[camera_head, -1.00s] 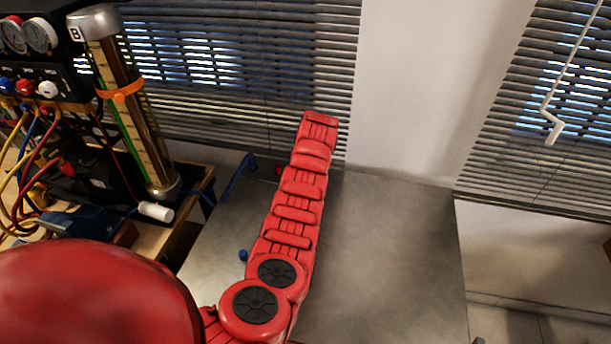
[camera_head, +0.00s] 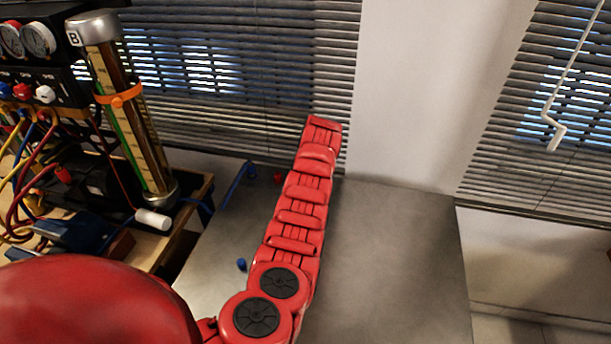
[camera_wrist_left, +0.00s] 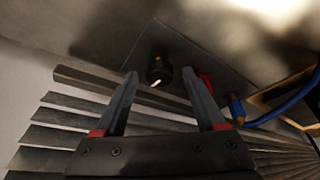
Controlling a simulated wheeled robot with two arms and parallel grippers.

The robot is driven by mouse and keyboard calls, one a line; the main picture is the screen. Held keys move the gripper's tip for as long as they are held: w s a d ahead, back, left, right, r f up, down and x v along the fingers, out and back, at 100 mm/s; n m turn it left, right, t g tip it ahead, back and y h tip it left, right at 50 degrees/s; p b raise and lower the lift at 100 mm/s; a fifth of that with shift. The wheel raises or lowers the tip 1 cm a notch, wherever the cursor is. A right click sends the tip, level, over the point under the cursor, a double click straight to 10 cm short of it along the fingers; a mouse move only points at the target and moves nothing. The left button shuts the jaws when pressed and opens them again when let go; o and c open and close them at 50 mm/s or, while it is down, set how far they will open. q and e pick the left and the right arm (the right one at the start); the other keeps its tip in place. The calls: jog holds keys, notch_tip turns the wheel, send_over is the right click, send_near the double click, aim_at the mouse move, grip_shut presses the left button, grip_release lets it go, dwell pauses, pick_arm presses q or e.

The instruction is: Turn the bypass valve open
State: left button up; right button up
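In the left wrist view, a dark round knob (camera_wrist_left: 158,72) with a white mark sits on a grey plate (camera_wrist_left: 195,45). A red part (camera_wrist_left: 206,84) is just right of it, partly behind a finger. I cannot tell for sure which of these is the bypass valve. My left gripper (camera_wrist_left: 160,82) is open, with its two fingers apart on either side of the knob; I see no clear contact. In the head view my red left arm reaches over the grey table (camera_head: 390,260) and its gripper is hidden. My right gripper is in neither view.
A gauge rig with hoses and a tube marked B (camera_head: 125,110) stands at the left. A blue hose (camera_head: 236,183) runs beside my arm, and a blue cap (camera_head: 241,265) is near it. Window blinds (camera_head: 240,70) are behind. The table right of my arm is clear.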

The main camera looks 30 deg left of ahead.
pick_arm(q)
jog(key=shift+r, duration=0.1)
jog(key=b+v, duration=0.2)
jog(key=v, duration=1.5)
jog(key=shift+s+r, duration=0.1)
